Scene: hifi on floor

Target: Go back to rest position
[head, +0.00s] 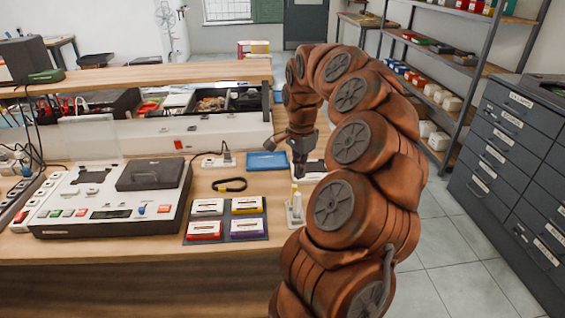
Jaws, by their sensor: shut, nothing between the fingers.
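My arm rises from the bottom right, arches over and comes down on the bench's right side. My gripper (299,172) points down at the arm's end, shut and empty. It is just above a small white stand with a yellowish top (295,207); whether they touch I cannot tell. A white device with a dark lid (110,196) sits at the left of the wooden bench (130,247). A dark tray (226,239) with white-, yellow-, red- and purple-edged cartridges lies between the device and the gripper.
A black strap (229,184), a blue tray (267,161) and a white power strip (218,160) lie behind the cartridges. A raised shelf (150,74) runs along the back. Grey drawers (510,150) and metal shelving (470,70) stand right, with clear floor (450,260) before them.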

